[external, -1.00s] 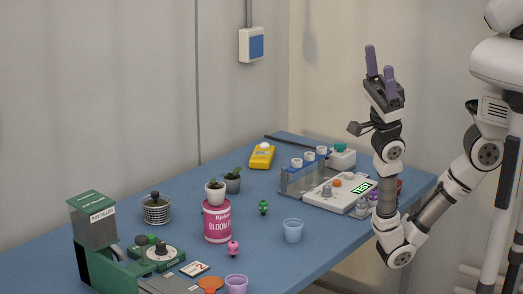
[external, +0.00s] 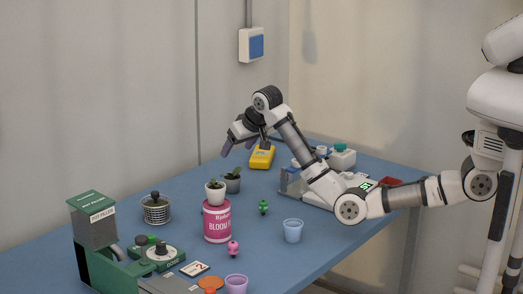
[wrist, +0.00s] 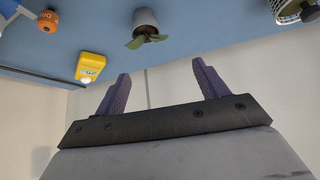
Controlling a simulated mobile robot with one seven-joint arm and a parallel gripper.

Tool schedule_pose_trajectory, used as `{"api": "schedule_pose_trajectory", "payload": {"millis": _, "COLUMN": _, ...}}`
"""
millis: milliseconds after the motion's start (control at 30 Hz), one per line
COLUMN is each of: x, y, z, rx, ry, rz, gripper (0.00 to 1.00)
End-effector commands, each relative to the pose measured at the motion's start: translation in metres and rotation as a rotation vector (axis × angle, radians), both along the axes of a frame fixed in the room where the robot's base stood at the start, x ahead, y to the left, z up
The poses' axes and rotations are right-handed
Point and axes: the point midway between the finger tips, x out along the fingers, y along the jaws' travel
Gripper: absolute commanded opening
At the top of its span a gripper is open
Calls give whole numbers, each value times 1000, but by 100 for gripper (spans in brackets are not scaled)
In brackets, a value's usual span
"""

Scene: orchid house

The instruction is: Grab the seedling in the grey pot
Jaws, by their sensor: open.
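The grey pot (external: 233,186) stands on the blue table, just behind and right of the pink can. Its green seedling (external: 235,173) rises from the top. In the wrist view the grey pot (wrist: 146,17) is at top centre with its seedling leaves (wrist: 146,37) pointing toward the gripper. My gripper (external: 228,148) is above the table, higher than the seedling and apart from it. In the wrist view the purple fingers of my gripper (wrist: 161,70) are spread wide with nothing between them.
A pink can (external: 217,224) with a white pot (external: 215,196) on top stands close to the grey pot. A yellow device (external: 262,157) lies behind it. A striped pot (external: 156,212) stands left. A clear cup (external: 293,231) and green figure (external: 263,207) are to the right.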

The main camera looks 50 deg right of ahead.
Motion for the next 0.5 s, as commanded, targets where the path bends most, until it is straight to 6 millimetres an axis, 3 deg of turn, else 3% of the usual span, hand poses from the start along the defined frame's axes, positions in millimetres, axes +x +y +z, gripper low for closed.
{"api": "schedule_pose_trajectory", "payload": {"millis": 167, "x": -4, "y": -17, "z": -19, "rx": 22, "ry": 106, "rz": -49, "gripper": 72}}
{"api": "schedule_pose_trajectory", "payload": {"millis": 500, "x": 25, "y": -23, "z": -72, "rx": 22, "ry": 108, "rz": -48, "gripper": 72}}
